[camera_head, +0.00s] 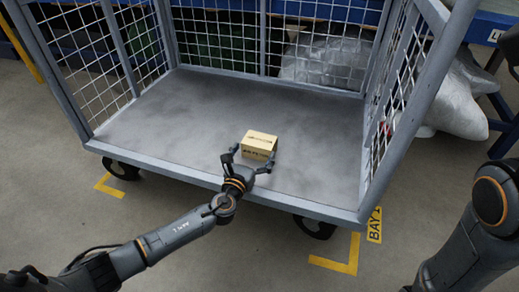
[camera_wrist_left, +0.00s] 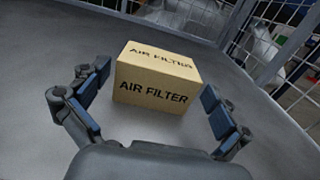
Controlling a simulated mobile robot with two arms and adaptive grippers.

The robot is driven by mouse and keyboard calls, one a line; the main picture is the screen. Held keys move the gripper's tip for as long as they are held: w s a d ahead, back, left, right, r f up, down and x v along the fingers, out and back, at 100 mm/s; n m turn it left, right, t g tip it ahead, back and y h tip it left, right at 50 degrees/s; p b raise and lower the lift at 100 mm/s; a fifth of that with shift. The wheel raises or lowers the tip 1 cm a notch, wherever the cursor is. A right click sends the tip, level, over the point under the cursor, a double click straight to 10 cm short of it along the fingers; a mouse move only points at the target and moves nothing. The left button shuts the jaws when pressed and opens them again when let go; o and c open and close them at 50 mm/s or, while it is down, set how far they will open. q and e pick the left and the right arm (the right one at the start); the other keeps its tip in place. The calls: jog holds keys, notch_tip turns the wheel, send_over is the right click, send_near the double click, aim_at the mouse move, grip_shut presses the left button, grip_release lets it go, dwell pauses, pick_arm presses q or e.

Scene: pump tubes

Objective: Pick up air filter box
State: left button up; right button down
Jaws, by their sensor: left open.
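The air filter box (camera_head: 259,144) is a small tan carton with dark lettering. It sits upright on the grey floor of a wheeled mesh cart, near the cart's front edge. In the left wrist view the box (camera_wrist_left: 156,80) shows "AIR FILTER" on its top and front faces. My left gripper (camera_head: 250,160) is open at the box's near side. In the left wrist view its fingers (camera_wrist_left: 152,95) are spread to the left and right of the box, with a gap visible on the right.
The cart (camera_head: 180,110) has mesh walls (camera_head: 90,45) at the left, back and right, and an open front with a low edge. Its floor around the box is bare. Grey wrapped bundles (camera_head: 455,95) stand outside at the right. Yellow markings (camera_head: 345,258) lie on the ground.

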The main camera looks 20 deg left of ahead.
aim_at(263, 134)
pick_arm(q)
jog(key=w+b, duration=0.1)
jog(key=w, duration=0.1)
jog(key=w+b, duration=0.1)
jog(key=shift+w+d+f, duration=0.15)
jog(key=shift+w+d, duration=0.05)
jog(key=shift+w, duration=0.2)
jog(key=shift+w+b, duration=0.4)
jog(key=shift+w, duration=0.1)
jog(key=c, duration=0.8)
jog(key=shift+r, duration=0.2)
jog(key=shift+c, duration=0.2)
jog(key=shift+r, duration=0.1)
